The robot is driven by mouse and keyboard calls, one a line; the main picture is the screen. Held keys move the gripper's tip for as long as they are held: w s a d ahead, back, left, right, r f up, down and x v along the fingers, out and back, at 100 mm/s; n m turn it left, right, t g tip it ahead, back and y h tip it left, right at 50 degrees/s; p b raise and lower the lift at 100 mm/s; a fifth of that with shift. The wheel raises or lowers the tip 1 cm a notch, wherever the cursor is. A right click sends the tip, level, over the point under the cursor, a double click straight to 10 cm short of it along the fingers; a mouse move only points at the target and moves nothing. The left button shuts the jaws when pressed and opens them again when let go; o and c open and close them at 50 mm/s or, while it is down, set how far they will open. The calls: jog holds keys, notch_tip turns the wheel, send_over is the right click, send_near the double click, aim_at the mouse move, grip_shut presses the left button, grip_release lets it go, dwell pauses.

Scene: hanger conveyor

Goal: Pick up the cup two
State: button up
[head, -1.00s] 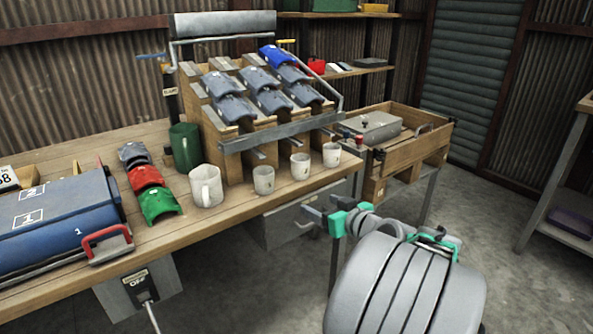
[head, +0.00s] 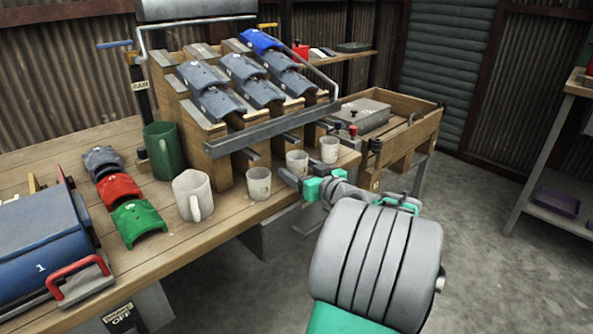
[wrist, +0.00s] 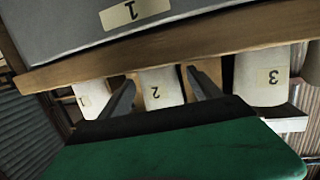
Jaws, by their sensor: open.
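Cup two (wrist: 162,90) is a small white cup labelled 2, between cup one (wrist: 91,97) and cup three (wrist: 262,76) in the wrist view, which shows them upside down. In the head view it is the middle small cup (head: 297,160) near the bench's front edge. My gripper (head: 292,178) is open just in front of it. In the wrist view my dark fingers (wrist: 163,95) line up on either side of cup two. I cannot tell whether the fingertips reach around it. Its lower part is partly hidden in the head view.
Small cups stand on both sides, left (head: 258,184) and right (head: 329,150). A larger white mug (head: 190,196) and a green mug (head: 163,150) stand further left. A wooden rack (head: 218,173) with a grey front bar (head: 275,131) rises behind the cups.

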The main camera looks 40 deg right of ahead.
jog(key=shift+x, duration=0.95)
jog(key=shift+s+d, duration=0.1)
jog(key=c, duration=1.5)
